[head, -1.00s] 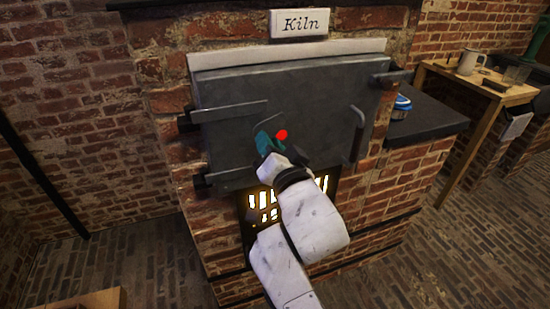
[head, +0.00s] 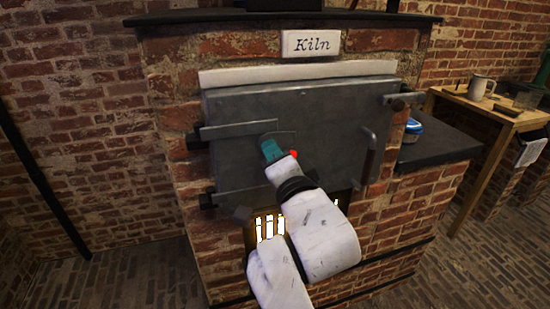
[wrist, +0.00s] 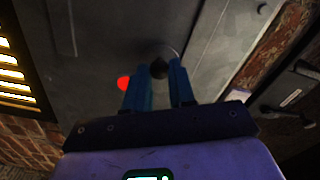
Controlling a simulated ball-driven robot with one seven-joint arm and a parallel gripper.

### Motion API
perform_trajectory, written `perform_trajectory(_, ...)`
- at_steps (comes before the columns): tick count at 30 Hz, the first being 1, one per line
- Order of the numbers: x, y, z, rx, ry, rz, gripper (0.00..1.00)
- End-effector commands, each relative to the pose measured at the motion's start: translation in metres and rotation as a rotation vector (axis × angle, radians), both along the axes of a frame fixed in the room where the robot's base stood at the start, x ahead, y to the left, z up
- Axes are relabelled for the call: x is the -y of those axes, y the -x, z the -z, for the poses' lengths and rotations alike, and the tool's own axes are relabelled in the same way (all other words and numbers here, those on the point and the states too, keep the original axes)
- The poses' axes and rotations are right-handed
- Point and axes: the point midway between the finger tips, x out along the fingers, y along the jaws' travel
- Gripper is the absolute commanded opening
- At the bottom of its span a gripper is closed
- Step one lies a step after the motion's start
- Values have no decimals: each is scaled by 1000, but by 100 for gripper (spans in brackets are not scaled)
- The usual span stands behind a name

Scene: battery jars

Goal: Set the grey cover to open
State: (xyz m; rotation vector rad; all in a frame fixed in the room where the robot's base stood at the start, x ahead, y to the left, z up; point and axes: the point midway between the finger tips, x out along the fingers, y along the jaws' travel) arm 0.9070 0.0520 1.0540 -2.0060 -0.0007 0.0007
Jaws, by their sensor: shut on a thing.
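The grey cover (head: 284,137) is a small rounded plate on the front of the dark grey kiln door (head: 330,120), mostly hidden behind my gripper. My gripper (head: 269,147) has teal fingers that reach the door at the cover. In the wrist view, my gripper (wrist: 160,75) has its blue fingers closed around a dark round knob (wrist: 159,68) at the cover. A red spot (head: 293,153) shows on the door just right of the fingers. It also shows in the wrist view, left of the fingers (wrist: 125,83). The kiln door is shut.
A bar handle (head: 369,155) stands out at the door's right. Hinge straps (head: 240,130) cross its left. Below is a glowing grate (head: 268,226). A dark shelf (head: 440,143) juts out right, with a blue-lidded container (head: 412,128). A wooden table (head: 495,115) stands farther right.

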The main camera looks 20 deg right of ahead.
Motion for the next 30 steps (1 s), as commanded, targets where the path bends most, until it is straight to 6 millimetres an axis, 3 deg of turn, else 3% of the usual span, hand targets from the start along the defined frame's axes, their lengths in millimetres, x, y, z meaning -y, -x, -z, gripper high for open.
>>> perform_trajectory(7, 1, 0, 0, 0, 1, 2, 0)
perform_trajectory(8, 1, 0, 0, 0, 1, 2, 25)
perform_trajectory(16, 1, 0, 0, 0, 1, 1, 50)
perform_trajectory(25, 0, 3, 0, 0, 2, 1, 50)
perform_trajectory(30, 0, 25, 1, 0, 2, 0, 50)
